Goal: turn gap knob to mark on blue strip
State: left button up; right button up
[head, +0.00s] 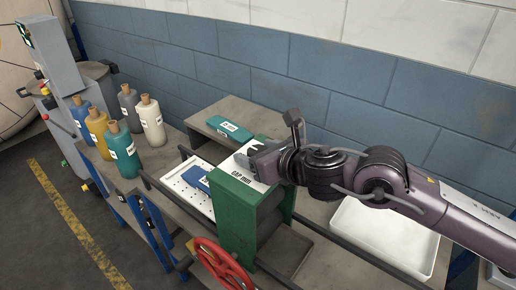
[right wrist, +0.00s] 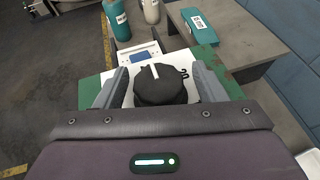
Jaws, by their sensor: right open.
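The gap knob (right wrist: 160,90) is black and round, with a white pointer line towards the far side of the right wrist view. It sits on the white "GAP mm" panel (head: 241,178) on top of a green machine housing (head: 236,215). My right gripper (right wrist: 163,84) is open, with one finger on each side of the knob; contact cannot be told. In the head view my right gripper (head: 257,158) hides the knob. A blue strip (head: 195,177) with a white label lies on the perforated white tray (head: 174,183) beside the housing. My left gripper is out of view.
A teal labelled piece (head: 229,128) lies on a raised grey block behind the housing. Several corked bottles (head: 123,150) stand at the left. A red handwheel (head: 220,264) is in front, and an empty white tray (head: 388,238) is at the right.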

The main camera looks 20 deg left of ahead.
jog(key=c, duration=1)
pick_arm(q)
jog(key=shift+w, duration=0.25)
